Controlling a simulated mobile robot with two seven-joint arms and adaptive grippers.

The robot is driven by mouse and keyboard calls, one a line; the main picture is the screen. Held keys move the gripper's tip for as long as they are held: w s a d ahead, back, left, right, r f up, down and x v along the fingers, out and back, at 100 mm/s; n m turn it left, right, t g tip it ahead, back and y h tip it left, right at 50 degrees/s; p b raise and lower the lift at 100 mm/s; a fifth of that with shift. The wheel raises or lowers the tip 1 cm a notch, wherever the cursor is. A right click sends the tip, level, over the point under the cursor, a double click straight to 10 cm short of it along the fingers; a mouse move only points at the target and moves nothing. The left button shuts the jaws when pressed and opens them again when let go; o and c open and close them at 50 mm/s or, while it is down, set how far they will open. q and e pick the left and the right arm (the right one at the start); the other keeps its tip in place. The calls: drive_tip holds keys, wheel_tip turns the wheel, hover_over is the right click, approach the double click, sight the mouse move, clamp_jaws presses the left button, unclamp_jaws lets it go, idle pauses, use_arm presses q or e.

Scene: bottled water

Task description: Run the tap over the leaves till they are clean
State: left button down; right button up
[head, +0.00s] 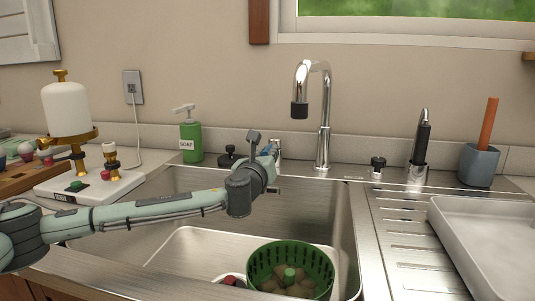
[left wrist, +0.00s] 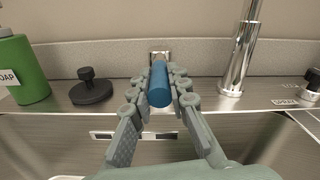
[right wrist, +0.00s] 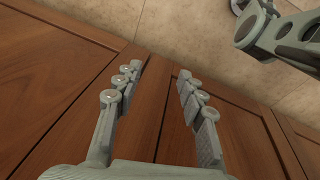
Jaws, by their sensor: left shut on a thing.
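The chrome tap (head: 324,130) stands behind the sink, its black-tipped spout (head: 299,109) pointing down; no water shows. A blue lever handle (left wrist: 159,84) stands left of the tap. My left gripper (head: 270,150) is shut on this handle, with a finger on each side in the left wrist view (left wrist: 159,92). A green slotted basket (head: 260,262) with a green centre post stands in the sink's front right. Brownish pieces (head: 292,287), perhaps the leaves, lie in it. My right gripper (right wrist: 160,90) is open and empty before wooden cabinet doors.
A green soap bottle (head: 191,142) and a black stopper (head: 229,155) stand on the sink's back rim. A white tray (head: 490,245) lies on the ribbed drainboard at right.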

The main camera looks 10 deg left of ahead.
use_arm(q)
drive_tip(key=shift+r+g, duration=0.6)
drive_tip(key=shift+r, duration=0.1)
drive_tip(key=shift+w+r+g, duration=0.15)
drive_tip(key=shift+r+g, duration=0.4)
drive_tip(key=shift+g, duration=0.25)
drive_tip(key=c, duration=1.4)
unclamp_jaws()
drive_tip(key=shift+c, duration=0.2)
drive_tip(key=v, duration=1.2)
